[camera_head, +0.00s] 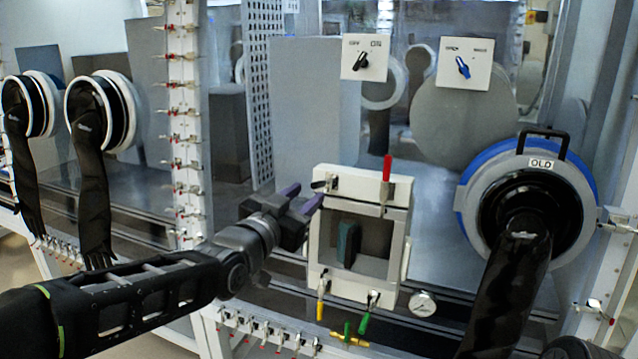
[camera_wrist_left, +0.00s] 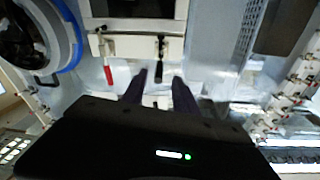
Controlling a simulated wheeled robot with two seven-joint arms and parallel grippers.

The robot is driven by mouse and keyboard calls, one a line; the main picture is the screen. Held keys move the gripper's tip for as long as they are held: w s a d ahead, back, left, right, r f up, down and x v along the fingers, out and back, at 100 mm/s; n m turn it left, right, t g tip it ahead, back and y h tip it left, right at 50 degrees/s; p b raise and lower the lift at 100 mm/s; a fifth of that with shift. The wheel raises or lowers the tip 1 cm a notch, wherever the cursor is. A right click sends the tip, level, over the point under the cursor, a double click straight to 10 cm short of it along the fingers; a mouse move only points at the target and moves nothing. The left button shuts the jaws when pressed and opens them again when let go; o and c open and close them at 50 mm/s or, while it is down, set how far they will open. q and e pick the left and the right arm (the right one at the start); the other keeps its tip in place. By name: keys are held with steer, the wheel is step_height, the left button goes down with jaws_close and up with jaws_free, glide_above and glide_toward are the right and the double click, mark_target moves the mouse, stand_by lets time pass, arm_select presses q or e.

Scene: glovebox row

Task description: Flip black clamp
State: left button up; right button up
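The black clamp (camera_head: 322,184) is at the upper left corner of a white-framed hatch (camera_head: 345,292). In the left wrist view, the black clamp's handle (camera_wrist_left: 160,70) lies just beyond the fingertips, roughly in line with the gap between them. My left gripper (camera_head: 303,197) is close to that corner, its two purple fingers apart with nothing between them. The fingers also show spread in the left wrist view (camera_wrist_left: 160,85). Contact with the clamp cannot be made out. My right gripper is not in view.
A red-handled clamp (camera_head: 387,168) stands upright on the hatch's upper right. Yellow (camera_head: 321,309) and green (camera_head: 363,324) handles hang below, beside a gauge (camera_head: 422,303). A glove port labelled OLD (camera_head: 580,185) is right. Two switch plates (camera_head: 350,68) (camera_head: 478,75) are above.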

mark_target(319, 185)
arm_select(q)
steer(key=p+x, duration=0.2)
steer(key=x, duration=0.3)
steer(key=shift+w+r, duration=0.1)
steer(key=shift+w+d, duration=0.3)
steer(key=shift+w, duration=0.3)
steer(key=shift+c, duration=0.5)
jaws_close()
stand_by(0.3)
